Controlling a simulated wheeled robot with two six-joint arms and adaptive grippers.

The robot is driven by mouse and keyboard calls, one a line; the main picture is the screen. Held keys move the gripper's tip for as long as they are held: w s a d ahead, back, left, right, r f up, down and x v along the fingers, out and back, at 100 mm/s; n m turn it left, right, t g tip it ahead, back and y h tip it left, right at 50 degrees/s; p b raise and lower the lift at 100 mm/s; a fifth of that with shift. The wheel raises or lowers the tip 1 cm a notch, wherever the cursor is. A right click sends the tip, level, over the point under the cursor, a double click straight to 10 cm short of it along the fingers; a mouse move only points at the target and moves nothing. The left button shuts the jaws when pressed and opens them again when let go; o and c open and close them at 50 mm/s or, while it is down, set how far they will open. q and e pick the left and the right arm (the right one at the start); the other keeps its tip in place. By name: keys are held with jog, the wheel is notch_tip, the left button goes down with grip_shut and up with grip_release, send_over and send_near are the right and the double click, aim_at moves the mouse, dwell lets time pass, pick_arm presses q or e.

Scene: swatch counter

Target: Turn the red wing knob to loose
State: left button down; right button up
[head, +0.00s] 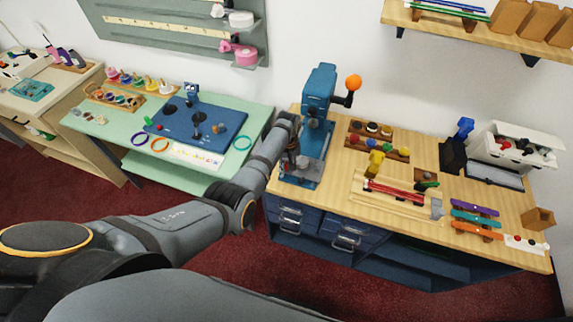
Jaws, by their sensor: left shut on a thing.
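The blue press (319,98) stands on the left part of the wooden bench, with a crank and an orange ball (353,82) at its upper right. My left gripper (293,165) is at the left front of the press, pointing down just above its base. It is shut on a small part there, which seems to be the red wing knob. The fingers and arm hide the knob, so its angle cannot be told. My right gripper is out of view.
The wooden bench (335,199) holds a row of knobs, a yellow tool (375,162), a fixture with red bars (394,191) and coloured clamps (476,217) to the right. A green table (254,123) with a blue board (222,140) stands left of the press.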

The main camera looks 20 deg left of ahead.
pick_arm(q)
jog(key=n, duration=0.5)
jog(key=shift+w+d+n, duration=0.25)
jog(key=shift+n, duration=0.05)
jog(key=n, duration=0.3)
jog(key=shift+w, duration=0.2)
jog(key=shift+w+d+n, duration=0.1)
jog(key=shift+w+n, duration=0.1)
jog(key=shift+n, duration=1.7)
jog(key=c, duration=1.2)
grip_release()
